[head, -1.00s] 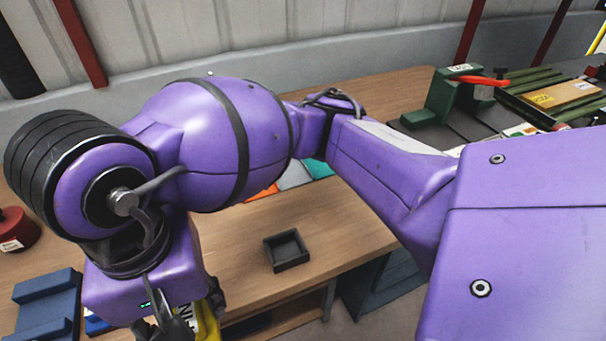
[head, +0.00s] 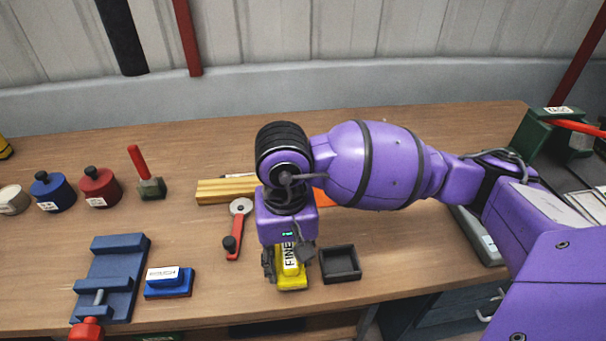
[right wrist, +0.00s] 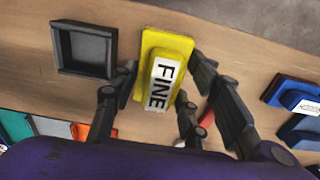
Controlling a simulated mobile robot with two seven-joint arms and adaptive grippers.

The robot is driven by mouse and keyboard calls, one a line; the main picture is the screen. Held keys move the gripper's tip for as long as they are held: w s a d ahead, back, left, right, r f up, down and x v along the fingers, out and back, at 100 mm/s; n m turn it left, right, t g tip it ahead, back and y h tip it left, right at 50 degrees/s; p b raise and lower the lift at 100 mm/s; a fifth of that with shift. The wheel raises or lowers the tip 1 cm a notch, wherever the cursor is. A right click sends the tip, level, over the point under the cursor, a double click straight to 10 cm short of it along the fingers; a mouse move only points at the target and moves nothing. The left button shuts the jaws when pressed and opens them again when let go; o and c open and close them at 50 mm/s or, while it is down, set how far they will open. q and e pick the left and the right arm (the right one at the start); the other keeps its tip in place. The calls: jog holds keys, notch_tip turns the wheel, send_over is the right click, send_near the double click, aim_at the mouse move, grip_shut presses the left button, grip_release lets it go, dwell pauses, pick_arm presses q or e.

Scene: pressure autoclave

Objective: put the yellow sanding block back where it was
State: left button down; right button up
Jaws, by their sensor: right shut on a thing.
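The yellow sanding block (head: 291,280) has a white label reading FINE. It is between the fingers of my right gripper (head: 287,259), just left of a small black square tray in the head view. In the right wrist view the yellow block (right wrist: 158,48) shows with a finger on each long side, and the right gripper (right wrist: 162,72) is shut on it. The block is at or close above the bench top; I cannot tell whether it touches. My left gripper is not in view.
The empty black tray (head: 340,263) stands close beside the block. A blue block (head: 168,283), a blue vise (head: 108,280) and a red-handled tool (head: 234,232) lie to the left. Wooden strips (head: 225,191) lie behind. Bare bench (head: 205,245) shows between the blue block and my gripper.

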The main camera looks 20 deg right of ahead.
aim_at(289, 265)
jog(key=shift+f, duration=1.5)
jog(key=shift+f, duration=0.2)
jog(key=o, duration=1)
notch_tip(289, 265, up, 12)
jog(key=shift+r, duration=0.25)
